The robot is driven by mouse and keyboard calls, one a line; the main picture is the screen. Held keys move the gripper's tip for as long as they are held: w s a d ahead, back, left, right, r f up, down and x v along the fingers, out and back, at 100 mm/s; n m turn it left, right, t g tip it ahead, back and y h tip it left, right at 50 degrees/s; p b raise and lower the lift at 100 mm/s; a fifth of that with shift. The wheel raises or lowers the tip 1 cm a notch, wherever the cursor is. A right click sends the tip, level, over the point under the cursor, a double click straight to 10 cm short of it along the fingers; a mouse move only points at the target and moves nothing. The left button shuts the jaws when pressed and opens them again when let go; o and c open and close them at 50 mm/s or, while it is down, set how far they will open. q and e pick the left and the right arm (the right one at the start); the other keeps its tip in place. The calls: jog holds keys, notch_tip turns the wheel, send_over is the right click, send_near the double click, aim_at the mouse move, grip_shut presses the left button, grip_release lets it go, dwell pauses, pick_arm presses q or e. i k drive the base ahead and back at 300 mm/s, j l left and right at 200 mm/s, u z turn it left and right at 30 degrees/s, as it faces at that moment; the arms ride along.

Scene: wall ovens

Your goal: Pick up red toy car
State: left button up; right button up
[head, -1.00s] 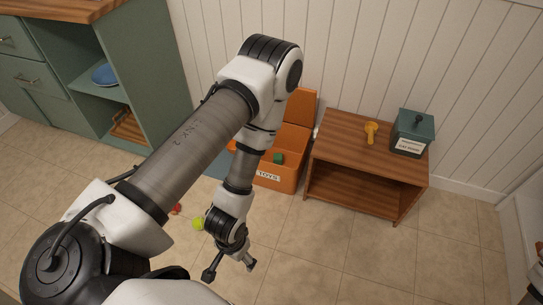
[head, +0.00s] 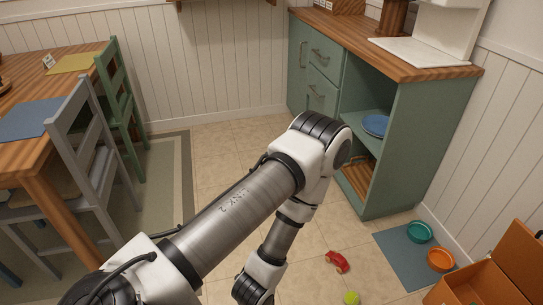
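In the head view a small red toy car (head: 338,262) lies on the tiled floor, near the bottom, just right of my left arm's forearm. A yellow-green ball (head: 351,298) lies just below it at the bottom edge. My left arm comes in from the lower left and bends down at the elbow. Its gripper is below the bottom edge of the picture and out of view. My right arm and gripper are not in view.
A blue mat (head: 402,262) with a teal bowl (head: 420,232) and an orange bowl (head: 441,259) lies right of the car. An orange toy box (head: 508,268) is at lower right. A green cabinet (head: 425,150) stands behind. Chairs and a table are at left.

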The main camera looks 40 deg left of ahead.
aim_at(338, 260)
jog(key=u, duration=0.65)
jog(key=i+z, duration=0.4)
jog(key=i+j+z, duration=0.2)
jog(key=i+z, duration=0.2)
jog(key=i+j+z, duration=0.35)
jog(key=i+l, duration=0.05)
jog(key=i, duration=0.1)
